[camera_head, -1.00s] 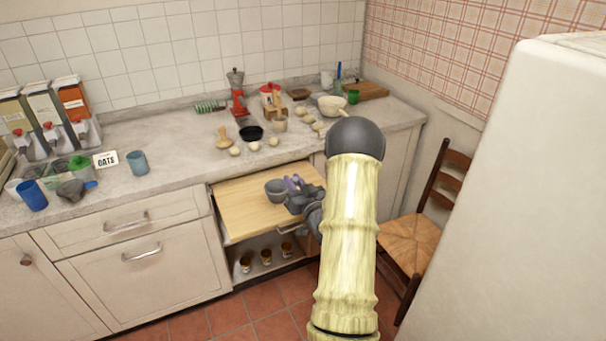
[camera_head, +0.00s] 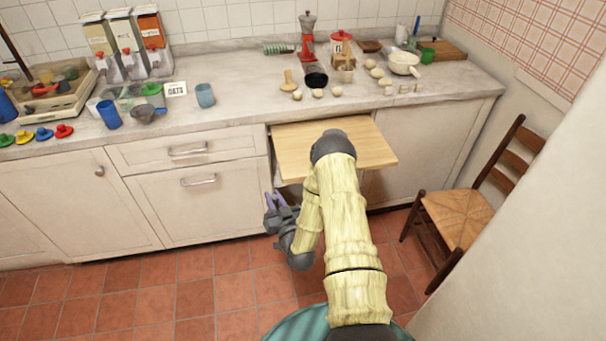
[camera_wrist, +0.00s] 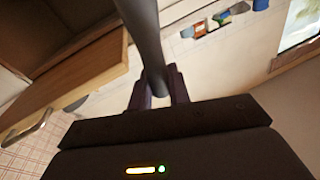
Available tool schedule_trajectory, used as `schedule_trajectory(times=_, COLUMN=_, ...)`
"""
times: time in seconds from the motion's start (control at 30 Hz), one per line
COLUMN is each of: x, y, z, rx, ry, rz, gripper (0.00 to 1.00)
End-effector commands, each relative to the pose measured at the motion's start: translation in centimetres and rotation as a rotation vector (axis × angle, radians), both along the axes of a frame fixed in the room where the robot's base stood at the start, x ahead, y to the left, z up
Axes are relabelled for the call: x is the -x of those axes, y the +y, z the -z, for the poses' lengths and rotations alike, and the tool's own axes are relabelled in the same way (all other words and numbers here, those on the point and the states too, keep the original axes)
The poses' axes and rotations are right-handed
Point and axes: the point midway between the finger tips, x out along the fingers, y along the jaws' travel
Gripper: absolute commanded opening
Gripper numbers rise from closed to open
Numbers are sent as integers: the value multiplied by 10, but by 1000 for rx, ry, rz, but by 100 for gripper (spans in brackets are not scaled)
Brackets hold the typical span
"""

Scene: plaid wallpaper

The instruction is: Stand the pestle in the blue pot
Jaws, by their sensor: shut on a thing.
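My gripper (camera_head: 277,203) hangs in front of the cabinets, left of the pull-out board and lower than the countertop. In the wrist view its two fingers (camera_wrist: 159,88) are shut on a smooth dark grey rod, the pestle (camera_wrist: 143,40), which runs up out of the frame. In the head view I cannot make out the pestle. Two blue vessels stand on the counter: a dark blue one (camera_head: 109,114) at the left and a lighter grey-blue one (camera_head: 205,95) beside the oats label. I cannot tell which is the blue pot.
The wooden pull-out board (camera_head: 300,146) juts out below the counter; my arm covers part of it. A grey scoop-like vessel (camera_head: 146,113) stands between the blue vessels. A chair (camera_head: 462,215) stands at the right.

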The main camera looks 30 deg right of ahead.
Motion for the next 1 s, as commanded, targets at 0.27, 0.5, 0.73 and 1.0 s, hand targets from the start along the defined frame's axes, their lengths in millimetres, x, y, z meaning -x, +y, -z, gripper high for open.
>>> schedule_trajectory(times=0.27, x=5, y=51, z=49, rx=-3, ry=11, rz=-29, gripper=0)
schedule_trajectory(times=0.5, x=10, y=65, z=72, rx=-9, ry=18, rz=-37, gripper=0)
schedule_trajectory(times=0.73, x=8, y=65, z=66, rx=-12, ry=15, rz=-37, gripper=0)
schedule_trajectory(times=1.0, x=-1, y=57, z=39, rx=-1, ry=3, rz=-25, gripper=0)
